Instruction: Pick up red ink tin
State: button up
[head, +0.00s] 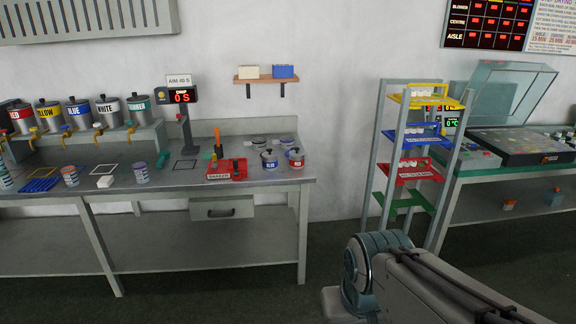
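A small grey tin with a red label (296,159), which looks like the red ink tin, stands upright near the right end of the metal bench (240,184). A similar tin with a blue label (269,161) stands just left of it. A large pot labelled RED (20,118) stands on the raised shelf at the far left. My arm enters at the lower right, well in front of the bench and away from the tins. My gripper is not visible.
A rack with coloured shelves (408,170) stands right of the bench, with a floor gap between.

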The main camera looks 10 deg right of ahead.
aim_at(294, 163)
jog(key=u, duration=0.15)
jog(key=i, duration=2.25)
jog(key=z, duration=0.4)
jog(key=i, duration=0.75)
jog(key=z, duration=0.1)
